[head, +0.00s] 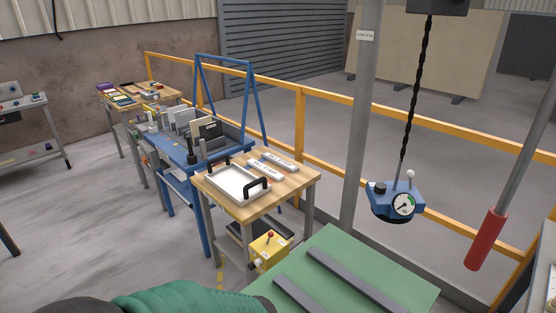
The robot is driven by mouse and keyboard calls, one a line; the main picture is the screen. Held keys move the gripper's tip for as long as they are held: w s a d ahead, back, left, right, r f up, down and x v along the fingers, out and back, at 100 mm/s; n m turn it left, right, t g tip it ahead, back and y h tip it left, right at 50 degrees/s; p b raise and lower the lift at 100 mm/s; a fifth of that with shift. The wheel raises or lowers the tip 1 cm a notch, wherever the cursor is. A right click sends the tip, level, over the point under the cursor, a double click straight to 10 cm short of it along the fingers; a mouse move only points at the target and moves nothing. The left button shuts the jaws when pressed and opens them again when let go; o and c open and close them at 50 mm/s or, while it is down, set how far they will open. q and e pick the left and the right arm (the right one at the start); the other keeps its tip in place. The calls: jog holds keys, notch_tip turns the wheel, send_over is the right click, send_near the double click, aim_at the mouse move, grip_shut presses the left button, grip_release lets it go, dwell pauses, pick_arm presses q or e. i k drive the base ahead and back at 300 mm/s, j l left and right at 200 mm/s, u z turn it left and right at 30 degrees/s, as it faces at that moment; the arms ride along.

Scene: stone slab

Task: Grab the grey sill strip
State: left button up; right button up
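No piece is clearly marked as the grey sill strip. Two long dark grey strips lie roughly parallel on a green-topped bench (400,283) at the bottom right: a far one (356,281) and a near one (297,295), cut off by the frame. Two short pale strips with small markings, one behind (280,161) and one in front (264,170), lie on a wooden table. Several grey and dark slabs (184,122) stand upright in a blue rack (222,158) behind that table. I cannot tell which of these is the sill strip. Neither gripper is in view.
A white tray (222,186) with black handles sits on the wooden table (290,178). A yellow control box (268,250) is below. A blue lifter with a gauge (398,205) hangs over the green bench's far side, beside a grey post (361,120). A yellow railing (300,125) runs behind.

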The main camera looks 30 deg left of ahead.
aim_at(288, 166)
jog(key=i+j, duration=0.1)
jog(key=j, duration=0.3)
jog(key=j+u, duration=0.1)
jog(key=j, duration=0.35)
jog(key=i+j, duration=0.15)
jog(key=j, duration=0.25)
jog(key=i+j+u, duration=0.1)
jog(key=j, duration=0.35)
jog(key=i+j, duration=0.15)
jog(key=j, duration=0.25)
jog(key=i+j+u, duration=0.1)
jog(key=j, duration=0.3)
jog(key=i+j, duration=0.1)
jog(key=j, duration=0.3)
jog(key=i+j+u, duration=0.4)
jog(key=i+j, duration=0.75)
jog(key=i+l, duration=0.15)
jog(key=i, duration=0.2)
jog(key=i+l+u, duration=0.1)
jog(key=i, duration=0.2)
